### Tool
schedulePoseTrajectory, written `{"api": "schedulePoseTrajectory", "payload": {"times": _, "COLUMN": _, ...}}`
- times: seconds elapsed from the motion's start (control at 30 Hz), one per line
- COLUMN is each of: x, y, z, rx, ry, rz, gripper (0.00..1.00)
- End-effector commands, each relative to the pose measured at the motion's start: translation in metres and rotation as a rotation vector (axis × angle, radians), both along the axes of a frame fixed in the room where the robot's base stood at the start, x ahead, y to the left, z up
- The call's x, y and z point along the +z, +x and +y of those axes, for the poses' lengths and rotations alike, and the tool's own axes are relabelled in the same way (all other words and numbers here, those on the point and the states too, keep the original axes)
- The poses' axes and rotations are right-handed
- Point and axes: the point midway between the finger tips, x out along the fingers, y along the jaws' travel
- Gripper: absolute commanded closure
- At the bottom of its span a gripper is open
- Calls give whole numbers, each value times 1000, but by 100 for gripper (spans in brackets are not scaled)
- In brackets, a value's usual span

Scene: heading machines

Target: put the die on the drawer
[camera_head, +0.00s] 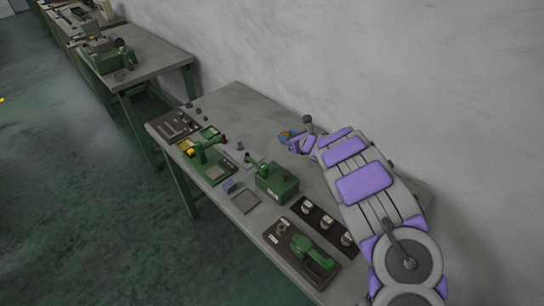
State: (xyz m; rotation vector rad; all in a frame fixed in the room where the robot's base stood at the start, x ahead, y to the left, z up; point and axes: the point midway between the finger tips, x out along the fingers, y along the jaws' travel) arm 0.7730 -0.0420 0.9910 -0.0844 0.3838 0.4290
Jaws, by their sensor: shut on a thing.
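My gripper (287,137) is at the end of the purple and grey arm, above the back part of the grey workbench. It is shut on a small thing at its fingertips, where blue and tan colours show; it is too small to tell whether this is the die. I cannot pick out a drawer for certain. A shallow square tray or frame (245,201) lies near the bench's front edge, with a small blue-grey block (230,186) beside it.
The workbench (235,98) holds a green box-shaped machine (276,182), a green lever machine (207,160), a dark plate with several pale parts (323,225) and a green-handled device (313,256). A second bench (150,55) stands further back. Green floor (80,200) is clear at left.

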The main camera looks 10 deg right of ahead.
Motion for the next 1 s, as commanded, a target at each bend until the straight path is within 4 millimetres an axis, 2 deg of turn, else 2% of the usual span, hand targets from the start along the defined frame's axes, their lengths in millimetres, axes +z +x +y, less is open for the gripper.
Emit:
{"api": "schedulePoseTrajectory", "payload": {"times": 0.3, "x": -50, "y": 0, "z": -1, "rx": 0, "ry": 4, "rz": 3, "gripper": 100}}
{"api": "schedulePoseTrajectory", "payload": {"times": 0.57, "x": -66, "y": 0, "z": -2, "rx": -1, "ry": 3, "rz": 1, "gripper": 100}}
{"api": "schedulePoseTrajectory", "payload": {"times": 0.8, "x": -98, "y": 0, "z": -1, "rx": -1, "ry": 4, "rz": 4, "gripper": 100}}
{"api": "schedulePoseTrajectory", "payload": {"times": 1.0, "x": -98, "y": 0, "z": -1, "rx": 0, "ry": 0, "rz": 1, "gripper": 100}}
